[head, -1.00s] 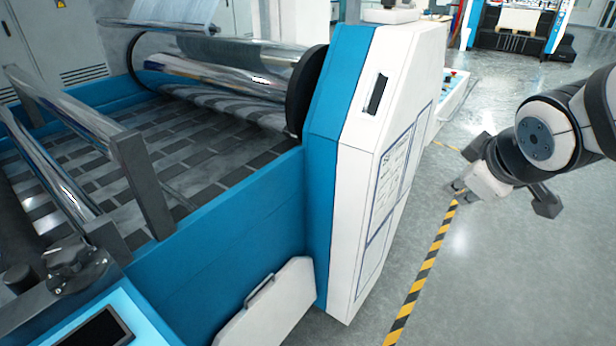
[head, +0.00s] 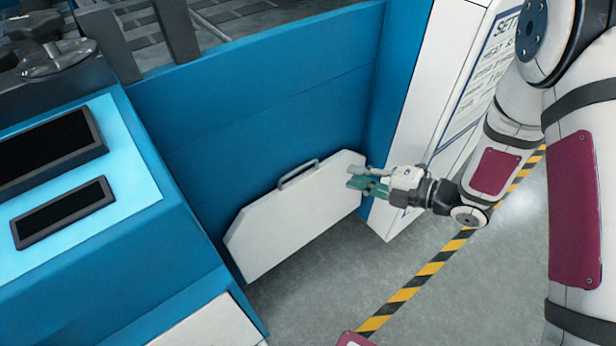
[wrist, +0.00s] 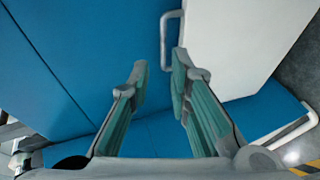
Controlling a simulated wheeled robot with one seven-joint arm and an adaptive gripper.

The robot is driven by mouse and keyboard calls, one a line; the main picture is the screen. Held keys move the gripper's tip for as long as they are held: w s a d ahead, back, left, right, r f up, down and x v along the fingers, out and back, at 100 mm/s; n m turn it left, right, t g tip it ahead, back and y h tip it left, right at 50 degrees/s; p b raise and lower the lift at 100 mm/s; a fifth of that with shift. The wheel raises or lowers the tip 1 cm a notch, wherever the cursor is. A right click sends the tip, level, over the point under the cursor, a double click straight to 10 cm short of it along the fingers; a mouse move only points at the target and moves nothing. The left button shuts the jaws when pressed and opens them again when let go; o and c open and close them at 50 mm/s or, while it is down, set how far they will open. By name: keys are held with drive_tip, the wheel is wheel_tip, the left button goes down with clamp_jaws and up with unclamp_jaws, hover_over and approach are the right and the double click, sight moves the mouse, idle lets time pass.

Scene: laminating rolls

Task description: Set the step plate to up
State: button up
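The step plate (head: 290,215) is a white panel with cut corners, low against the blue side of the machine. I cannot tell its exact tilt. A grey loop handle (head: 298,172) sits on its upper edge. In the wrist view the plate (wrist: 240,45) fills the upper right, with the handle (wrist: 166,42) at its left edge. My gripper (head: 358,183) is at the plate's right end, to the right of the handle. In the wrist view its green-padded fingers (wrist: 160,72) are apart with nothing between them. The handle lies just beyond the fingertips; contact is not visible.
The blue machine wall (head: 270,100) rises behind the plate. A white cabinet (head: 430,110) stands right of it, close to my gripper. A console with dark screens (head: 60,180) is at the left. Grey floor with a yellow-black stripe (head: 410,285) is open in front.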

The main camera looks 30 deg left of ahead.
sight(299, 171)
drive_tip(key=shift+n+g, duration=0.3)
drive_tip(key=shift+g, duration=0.1)
drive_tip(key=b+x, duration=0.1)
drive_tip(key=x, duration=0.4)
drive_tip(key=s+b+x, duration=0.1)
drive_tip(key=x, duration=0.3)
drive_tip(key=b+x, duration=0.1)
drive_tip(key=x, duration=0.4)
drive_tip(key=shift+s+a+f, duration=0.25)
drive_tip(key=shift+a+f, duration=0.05)
drive_tip(key=shift+c, duration=0.3)
clamp_jaws()
drive_tip(key=shift+d, duration=0.1)
